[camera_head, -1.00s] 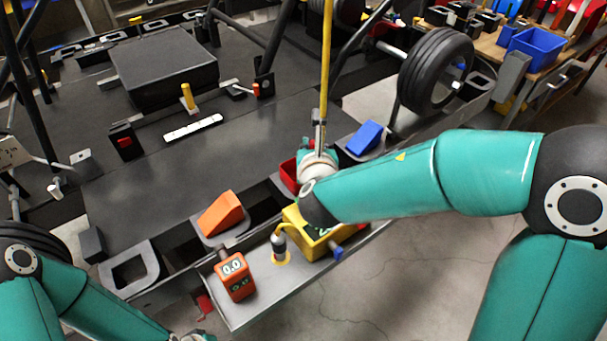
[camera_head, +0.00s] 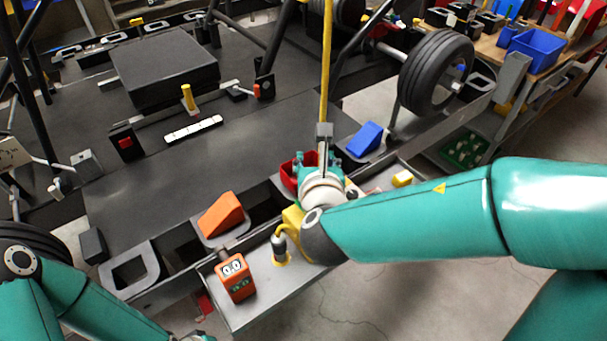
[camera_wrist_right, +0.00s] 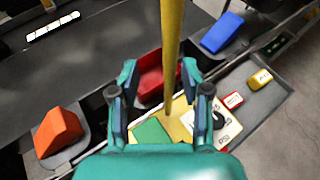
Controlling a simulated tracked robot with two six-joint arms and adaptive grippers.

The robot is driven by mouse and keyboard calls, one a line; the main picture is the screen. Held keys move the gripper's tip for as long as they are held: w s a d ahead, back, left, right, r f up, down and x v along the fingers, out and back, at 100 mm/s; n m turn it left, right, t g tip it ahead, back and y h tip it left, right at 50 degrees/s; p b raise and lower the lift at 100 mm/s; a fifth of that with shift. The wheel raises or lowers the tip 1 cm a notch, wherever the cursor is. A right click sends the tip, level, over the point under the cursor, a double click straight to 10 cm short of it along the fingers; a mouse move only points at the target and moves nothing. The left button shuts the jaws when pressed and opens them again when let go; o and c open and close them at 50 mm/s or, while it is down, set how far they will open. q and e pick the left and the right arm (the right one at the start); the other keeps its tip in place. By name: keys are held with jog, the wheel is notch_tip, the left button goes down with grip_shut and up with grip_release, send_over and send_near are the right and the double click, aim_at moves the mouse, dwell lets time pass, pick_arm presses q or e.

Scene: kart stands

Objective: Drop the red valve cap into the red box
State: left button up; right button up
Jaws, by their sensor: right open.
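The red box (camera_head: 288,176) stands at the kart stand's near edge, partly hidden by my right gripper (camera_head: 320,163) in the head view. In the wrist view the red box (camera_wrist_right: 150,72) lies just beyond the open fingers of my right gripper (camera_wrist_right: 158,98). I see nothing held between those fingers. I cannot make out the red valve cap for sure. A small red-and-white piece (camera_wrist_right: 232,100) lies on the grey tray, right of the fingers.
A yellow pole (camera_head: 327,70) rises beside my right gripper and crosses in front of the red box in the wrist view. A blue wedge (camera_head: 366,139) and orange wedge (camera_head: 221,215) flank the box. An orange meter (camera_head: 235,277) and yellow block (camera_head: 402,178) are on the tray (camera_head: 262,305).

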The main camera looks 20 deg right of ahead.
jog(key=v, duration=0.5)
jog(key=shift+f, duration=0.1)
pick_arm(q)
jog(key=shift+s+f, duration=0.1)
jog(key=shift+s, duration=0.05)
